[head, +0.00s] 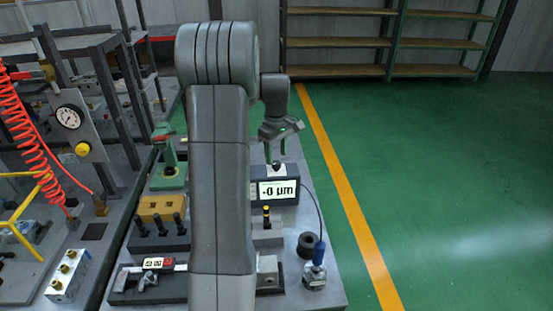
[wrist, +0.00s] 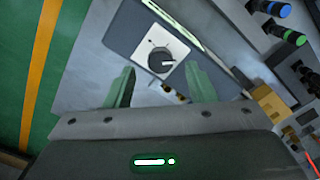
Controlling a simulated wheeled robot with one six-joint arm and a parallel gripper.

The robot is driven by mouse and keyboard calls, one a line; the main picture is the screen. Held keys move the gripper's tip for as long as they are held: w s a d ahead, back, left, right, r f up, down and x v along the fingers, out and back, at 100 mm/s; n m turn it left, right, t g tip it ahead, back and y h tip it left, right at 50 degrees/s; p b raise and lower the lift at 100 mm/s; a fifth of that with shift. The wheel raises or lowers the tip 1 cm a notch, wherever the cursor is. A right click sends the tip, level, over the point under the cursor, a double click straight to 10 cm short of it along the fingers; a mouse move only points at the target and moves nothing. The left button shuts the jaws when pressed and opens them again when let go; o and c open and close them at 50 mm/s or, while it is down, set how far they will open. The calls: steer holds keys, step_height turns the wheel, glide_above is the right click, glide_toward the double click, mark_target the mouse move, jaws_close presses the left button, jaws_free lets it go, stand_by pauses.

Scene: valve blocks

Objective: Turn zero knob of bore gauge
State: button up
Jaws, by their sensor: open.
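The bore gauge display unit (head: 275,192) stands on the bench and its screen reads about "-0 µm". Its zero knob (head: 277,166) is a small dark knob on top. In the wrist view the knob (wrist: 161,61) is dark and round, on a white plate with dial marks. My gripper (head: 276,152) is open above the knob, pointing down. In the wrist view my gripper (wrist: 159,72) shows its two green fingers apart, one on each side of the knob. I see no contact with it. Part of the bench is hidden behind my arm in the head view.
A blue-topped probe (head: 316,270) and a black ring (head: 307,245) sit at the bench's right, with a cable to the display. A yellow block (head: 160,207) and a green fixture (head: 170,167) stand left of my arm. Open floor lies to the right.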

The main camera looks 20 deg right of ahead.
mark_target(277, 163)
step_height(277, 163, up, 11)
stand_by(0.3)
step_height(277, 163, down, 14)
steer(key=shift+r, duration=0.1)
stand_by(0.7)
steer(key=shift+r, duration=0.1)
